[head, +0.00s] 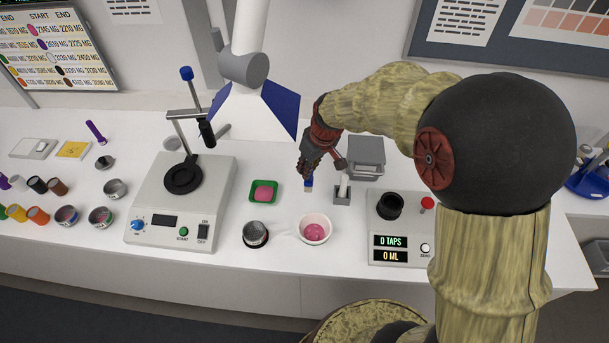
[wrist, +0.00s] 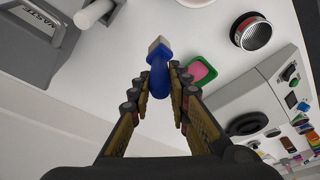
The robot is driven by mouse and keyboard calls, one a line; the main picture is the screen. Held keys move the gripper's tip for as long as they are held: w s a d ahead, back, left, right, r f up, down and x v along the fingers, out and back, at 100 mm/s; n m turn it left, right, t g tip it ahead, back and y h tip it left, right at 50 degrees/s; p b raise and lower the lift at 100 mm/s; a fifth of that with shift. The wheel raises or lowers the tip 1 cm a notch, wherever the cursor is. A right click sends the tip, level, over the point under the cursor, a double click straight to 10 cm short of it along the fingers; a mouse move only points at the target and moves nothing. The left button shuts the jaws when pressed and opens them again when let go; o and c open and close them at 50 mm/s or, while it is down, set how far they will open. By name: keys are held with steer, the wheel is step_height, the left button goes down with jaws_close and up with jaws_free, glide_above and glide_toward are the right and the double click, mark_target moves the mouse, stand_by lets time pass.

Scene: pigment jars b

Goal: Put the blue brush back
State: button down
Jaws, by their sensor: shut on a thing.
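The blue brush (head: 308,184) hangs tip down from my gripper (head: 307,170), above the table behind the white bowl. In the wrist view the blue brush (wrist: 159,75) has a blue handle and a pale tip, and sits between the fingers of my gripper (wrist: 160,88), which is shut on it. To its right in the head view stands a small grey holder (head: 342,199) with a white rod (head: 343,185) upright in it. The white bowl (head: 326,230) has pink stuff in it.
A green tray (head: 252,200) with a pink pad lies left of the brush. A dark tin (head: 256,234), a scale-like machine (head: 160,225) and a tap counter (head: 392,255) stand nearby. The grey waste box (head: 367,160) is behind the holder.

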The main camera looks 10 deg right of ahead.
steer(key=w+f, duration=0.4)
steer(key=f, duration=0.4)
steer(key=shift+w+a+f+b, duration=0.15)
steer(key=shift+w+f+b, duration=0.05)
steer(key=shift+f+b, duration=0.15)
steer(key=shift+f, duration=0.1)
steer(key=c, duration=1.7)
jaws_free()
steer(key=shift+c, duration=0.2)
steer(key=shift+o, duration=0.3)
